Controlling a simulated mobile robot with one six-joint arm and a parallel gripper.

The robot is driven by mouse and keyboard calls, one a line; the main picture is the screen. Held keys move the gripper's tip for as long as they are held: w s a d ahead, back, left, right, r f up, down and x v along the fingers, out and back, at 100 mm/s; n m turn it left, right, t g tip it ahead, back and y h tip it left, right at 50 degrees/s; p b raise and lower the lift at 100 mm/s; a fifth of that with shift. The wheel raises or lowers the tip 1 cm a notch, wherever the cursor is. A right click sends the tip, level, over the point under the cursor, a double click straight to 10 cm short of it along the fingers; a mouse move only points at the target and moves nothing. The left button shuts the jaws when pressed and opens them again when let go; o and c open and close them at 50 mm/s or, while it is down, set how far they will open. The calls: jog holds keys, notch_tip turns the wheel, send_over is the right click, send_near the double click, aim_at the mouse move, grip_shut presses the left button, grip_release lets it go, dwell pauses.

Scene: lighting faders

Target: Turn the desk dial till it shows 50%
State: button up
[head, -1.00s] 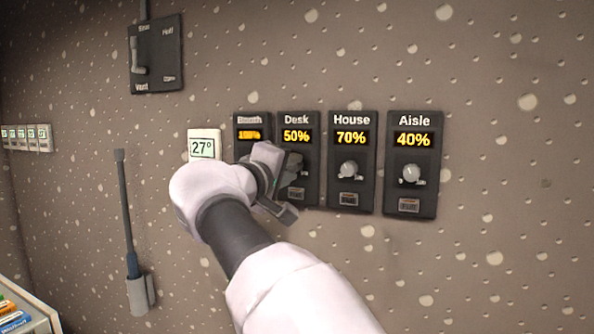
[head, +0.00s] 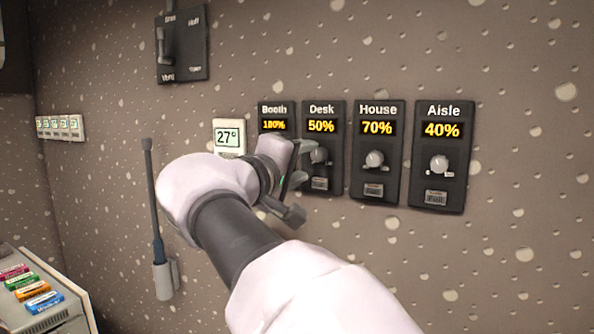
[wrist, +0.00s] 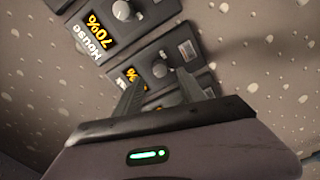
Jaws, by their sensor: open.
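The Desk dial panel (head: 336,160) is on the wall between the Booth and House panels, and its display (head: 321,126) reads 50%. Its knob (head: 319,156) is partly covered by my gripper in the head view. My gripper (head: 298,178) is open in front of the Desk and Booth panels. In the wrist view the Desk knob (wrist: 160,70) shows beyond and between the spread fingers (wrist: 163,92), apart from them as far as I can see. The Desk display in that view is partly hidden by a finger.
The Booth panel (head: 275,110) reads 100%, the House panel (head: 377,188) 70% and the Aisle panel (head: 442,180) 40%. A 27° thermostat (head: 228,137) is left of them. A lever box (head: 190,45) is above, a rod in a holder (head: 166,279) lower left.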

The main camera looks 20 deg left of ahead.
jog(key=s+p, duration=0.1)
jog(key=s, duration=1.1)
jog(key=shift+a, duration=0.45)
jog(key=d+f+m+g+h, duration=0.1)
jog(key=d+f+m+g, duration=0.15)
jog(key=d+f, duration=0.5)
jog(key=d+f+m+g+h, duration=0.1)
jog(key=d+f+m+g, duration=0.2)
jog(key=d, duration=0.7)
jog(key=d+f+m+g, duration=0.1)
jog(key=d+f+g, duration=0.2)
jog(key=d+f, duration=0.45)
jog(key=s+d+f+m+g+y, duration=0.2)
jog(key=s+d+f+m, duration=0.2)
jog(key=s+f, duration=0.3)
jog(key=s+d+f+m+g+y, duration=0.1)
jog(key=s+d+f+m+y, duration=0.2)
jog(key=s+f+m, duration=0.4)
jog(key=shift+s+d+f+g, duration=0.25)
jog(key=shift+s+d+g, duration=0.1)
jog(key=shift+s+d, duration=0.55)
